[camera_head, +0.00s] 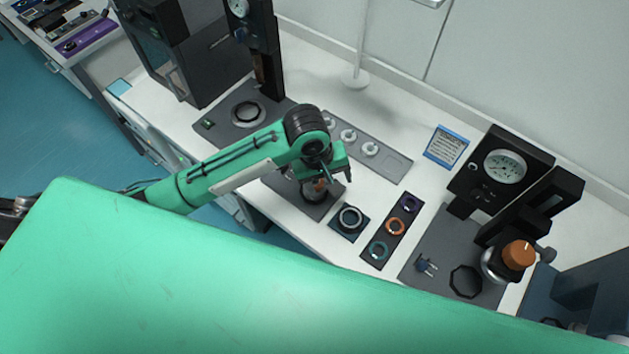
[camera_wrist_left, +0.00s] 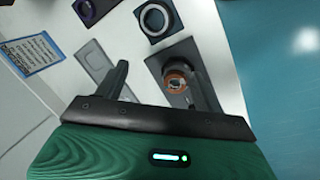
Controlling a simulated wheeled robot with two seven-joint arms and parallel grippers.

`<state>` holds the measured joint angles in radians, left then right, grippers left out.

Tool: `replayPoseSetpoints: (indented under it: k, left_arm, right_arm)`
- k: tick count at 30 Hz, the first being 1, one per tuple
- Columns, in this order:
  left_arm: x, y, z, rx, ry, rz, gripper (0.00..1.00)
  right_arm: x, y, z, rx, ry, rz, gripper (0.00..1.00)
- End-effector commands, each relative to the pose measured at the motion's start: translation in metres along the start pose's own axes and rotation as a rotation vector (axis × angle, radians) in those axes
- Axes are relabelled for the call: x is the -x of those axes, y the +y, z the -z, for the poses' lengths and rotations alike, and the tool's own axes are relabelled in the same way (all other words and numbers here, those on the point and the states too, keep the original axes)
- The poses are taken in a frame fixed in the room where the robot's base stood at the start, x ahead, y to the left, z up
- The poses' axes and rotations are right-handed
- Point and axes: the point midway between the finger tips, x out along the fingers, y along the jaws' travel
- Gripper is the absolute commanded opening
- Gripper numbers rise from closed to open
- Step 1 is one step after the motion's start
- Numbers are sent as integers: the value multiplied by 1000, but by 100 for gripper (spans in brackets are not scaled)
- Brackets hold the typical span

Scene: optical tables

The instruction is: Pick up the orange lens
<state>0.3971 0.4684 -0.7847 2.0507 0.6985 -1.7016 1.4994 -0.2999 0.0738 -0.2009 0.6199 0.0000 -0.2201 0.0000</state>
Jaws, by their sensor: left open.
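An orange ring lens (camera_head: 397,226) lies in the middle of a dark strip tray (camera_head: 374,254), between a purple ring (camera_head: 410,202) and a teal ring (camera_head: 378,250). My left gripper (camera_head: 324,176) is open, to the left of and behind that tray. It is over a dark plate (camera_head: 301,195) that bears a small round piece with an orange-brown top (camera_head: 320,185). In the left wrist view this piece (camera_wrist_left: 176,82) shows between the open fingers (camera_wrist_left: 162,72), nearer the right finger; contact cannot be told. The orange ring in the tray is not seen there. My right gripper is out of view.
A grey ring on a square mount (camera_head: 349,219) stands between plate and tray. A grey strip with several white discs (camera_head: 370,150) lies behind. A dial instrument with an orange knob (camera_head: 518,254) stands at right. A blue-framed card (camera_head: 446,147) is at the back.

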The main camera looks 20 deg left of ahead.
Motion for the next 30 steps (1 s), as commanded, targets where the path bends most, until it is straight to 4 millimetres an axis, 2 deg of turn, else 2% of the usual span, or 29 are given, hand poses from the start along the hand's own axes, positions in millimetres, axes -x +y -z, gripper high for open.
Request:
replayPoseSetpoints:
  k: [1, 3, 9, 16, 20, 27, 30]
  left_arm:
    - [5, 1, 13, 54, 12, 32, 70]
    - [11, 0, 27, 145, 18, 76, 70]
    - [27, -8, 61, 381, 57, 180, 70]
    - [35, -15, 78, 512, 85, 231, 70]
    - [20, -19, 79, 524, 85, 236, 70]
    - [-25, -29, 79, 521, 85, 234, 70]
    - [-38, -32, 80, 520, 86, 233, 70]
  right_arm:
    - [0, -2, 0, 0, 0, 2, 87]
    - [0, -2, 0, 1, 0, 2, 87]
    - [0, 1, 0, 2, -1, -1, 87]
    - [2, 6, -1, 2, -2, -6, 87]
    - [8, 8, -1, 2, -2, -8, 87]
    - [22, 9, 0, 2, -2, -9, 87]
    - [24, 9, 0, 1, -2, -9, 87]
